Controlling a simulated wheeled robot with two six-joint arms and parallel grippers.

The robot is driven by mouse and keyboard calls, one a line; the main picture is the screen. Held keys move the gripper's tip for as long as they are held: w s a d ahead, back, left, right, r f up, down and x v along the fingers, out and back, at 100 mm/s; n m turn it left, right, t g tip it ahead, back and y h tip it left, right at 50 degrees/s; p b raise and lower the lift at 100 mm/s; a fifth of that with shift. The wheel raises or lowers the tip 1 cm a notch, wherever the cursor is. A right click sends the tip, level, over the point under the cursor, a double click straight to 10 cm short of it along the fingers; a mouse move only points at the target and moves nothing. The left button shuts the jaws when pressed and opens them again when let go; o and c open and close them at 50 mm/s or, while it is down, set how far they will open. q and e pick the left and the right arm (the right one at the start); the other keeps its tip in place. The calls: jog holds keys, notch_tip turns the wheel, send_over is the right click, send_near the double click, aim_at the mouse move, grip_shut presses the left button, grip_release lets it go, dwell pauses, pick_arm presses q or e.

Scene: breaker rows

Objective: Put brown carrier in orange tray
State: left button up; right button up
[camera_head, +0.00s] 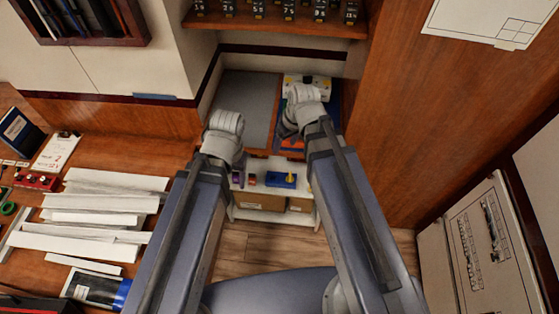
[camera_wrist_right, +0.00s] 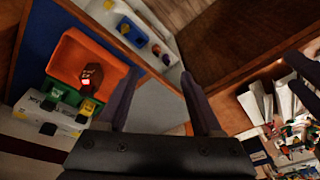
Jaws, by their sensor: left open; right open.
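The orange tray (camera_wrist_right: 118,68) lies at the upper left of the right wrist view, on a blue surface. In the head view only a strip of it (camera_head: 292,145) shows below my right wrist. A dark brown piece (camera_wrist_right: 92,74), seemingly the brown carrier, is at the tray, apparently inside it near the lower edge; it is hidden in the head view. My right gripper (camera_wrist_right: 160,98) is open and empty, beside the tray with nothing between its fingers. My left gripper (camera_head: 225,124) is over the grey surface left of the tray, its fingertips largely hidden by the wrist.
A white unit with green and yellow parts (camera_wrist_right: 50,108) adjoins the tray. A white shelf (camera_head: 268,200) below holds a blue block with a yellow top (camera_head: 281,180) and small parts. A wooden side wall (camera_head: 410,110) stands right. Paper strips (camera_head: 100,215) cover the left desk.

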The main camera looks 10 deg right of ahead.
jog(key=s+a+m+g+h, duration=0.1)
jog(key=s+a+g+h, duration=0.1)
jog(key=s+a, duration=0.3)
jog(key=s+h, duration=0.1)
jog(key=s, duration=0.3)
jog(key=shift+s+f, duration=0.15)
jog(key=shift+s, duration=0.25)
